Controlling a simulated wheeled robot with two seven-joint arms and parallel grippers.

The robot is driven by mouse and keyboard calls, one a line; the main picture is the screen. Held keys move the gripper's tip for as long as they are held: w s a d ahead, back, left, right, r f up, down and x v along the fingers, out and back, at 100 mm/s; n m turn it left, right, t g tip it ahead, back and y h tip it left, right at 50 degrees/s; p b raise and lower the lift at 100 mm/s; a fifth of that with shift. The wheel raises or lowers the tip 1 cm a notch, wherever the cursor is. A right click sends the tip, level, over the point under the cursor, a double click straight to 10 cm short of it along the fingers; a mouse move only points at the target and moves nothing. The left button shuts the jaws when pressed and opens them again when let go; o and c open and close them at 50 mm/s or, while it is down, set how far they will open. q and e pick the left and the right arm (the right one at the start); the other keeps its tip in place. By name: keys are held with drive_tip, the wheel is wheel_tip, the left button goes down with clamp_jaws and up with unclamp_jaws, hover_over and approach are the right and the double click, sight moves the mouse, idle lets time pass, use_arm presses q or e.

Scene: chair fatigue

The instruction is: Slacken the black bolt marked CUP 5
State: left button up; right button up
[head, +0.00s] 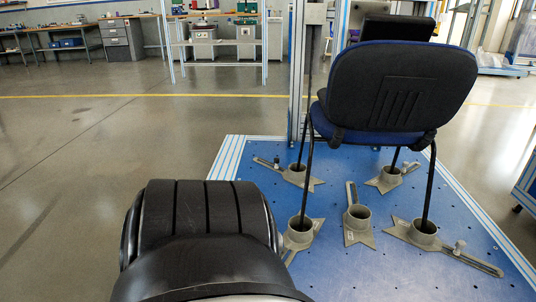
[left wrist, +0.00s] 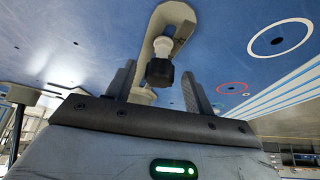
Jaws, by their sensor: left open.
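In the left wrist view a black bolt (left wrist: 160,72) stands at a slotted beige-grey bracket arm (left wrist: 172,14) on the blue plate. My left gripper (left wrist: 160,80) is open, with its dark fingers on either side of the bolt's line; I cannot tell whether the bolt is between the fingertips or just beyond them. No CUP 5 marking is readable. In the head view several grey cups stand on the plate, including a front left cup (head: 301,230), a middle cup (head: 357,218) and a front right cup (head: 424,232). My right gripper is not in view.
A dark blue chair (head: 402,85) stands with its legs in the cups on the blue plate (head: 335,160). A grey metal post (head: 297,75) rises behind it. My black arm link covers the plate's front left. The floor at left (head: 90,150) is clear.

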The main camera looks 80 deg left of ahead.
use_arm(q)
drive_tip(key=shift+f+m+b, duration=0.15)
drive_tip(key=shift+m+b, duration=0.35)
drive_tip(key=shift+b, duration=0.1)
drive_tip(key=shift+a+m+t+b, duration=0.1)
drive_tip(key=shift+m+t+b, duration=0.3)
drive_tip(key=shift+b, duration=0.15)
drive_tip(key=shift+m+h+b, duration=0.3)
drive_tip(key=shift+h, duration=0.1)
